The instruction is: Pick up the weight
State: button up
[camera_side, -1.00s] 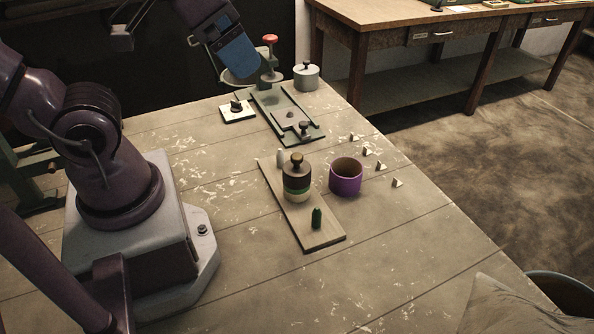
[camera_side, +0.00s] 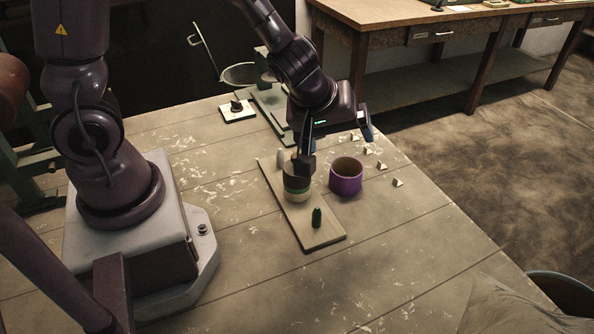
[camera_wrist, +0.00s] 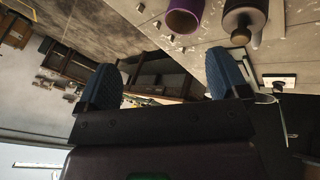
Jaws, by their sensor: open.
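A dark knobbed cylinder, which looks like the weight, tops a stack with green and cream bands (camera_side: 297,193) on a wooden board (camera_side: 318,236). The wrist view shows the weight (camera_wrist: 243,14) at the upper right, its knob just past the tip of the right-hand finger. My gripper (camera_side: 335,150) is open and empty, tilted, above and beside the stack. It shows in the wrist view (camera_wrist: 165,75) with both blue finger pads apart and nothing between them. In the side view it hides the knob and most of the weight's top.
A purple ring (camera_side: 346,178) stands right of the stack, close under my gripper. A green peg (camera_side: 317,217) stands on the board's near end, and a pale peg (camera_side: 281,158) behind the stack. Small pale wedges (camera_side: 382,166) lie on the right.

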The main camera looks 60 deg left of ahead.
jog(key=s+a+f+n+g+y, duration=0.2)
jog(key=s+a+g+y, duration=0.1)
jog(key=s+a+g, duration=0.15)
send_over(290, 181)
jog(key=w, duration=0.1)
jog(key=f, duration=0.5)
jog(key=shift+d+f, duration=0.25)
jog(key=shift+f, duration=0.1)
jog(key=shift+w+x, duration=0.15)
jog(key=shift+x, duration=1.45)
jog(key=shift+w+x, duration=0.2)
jog(key=shift+x, duration=1.4)
jog(key=shift+r, duration=0.1)
jog(key=shift+c, duration=0.4)
jog(key=shift+t, duration=0.25)
jog(key=c, duration=1.2)
jog(key=shift+o, duration=0.2)
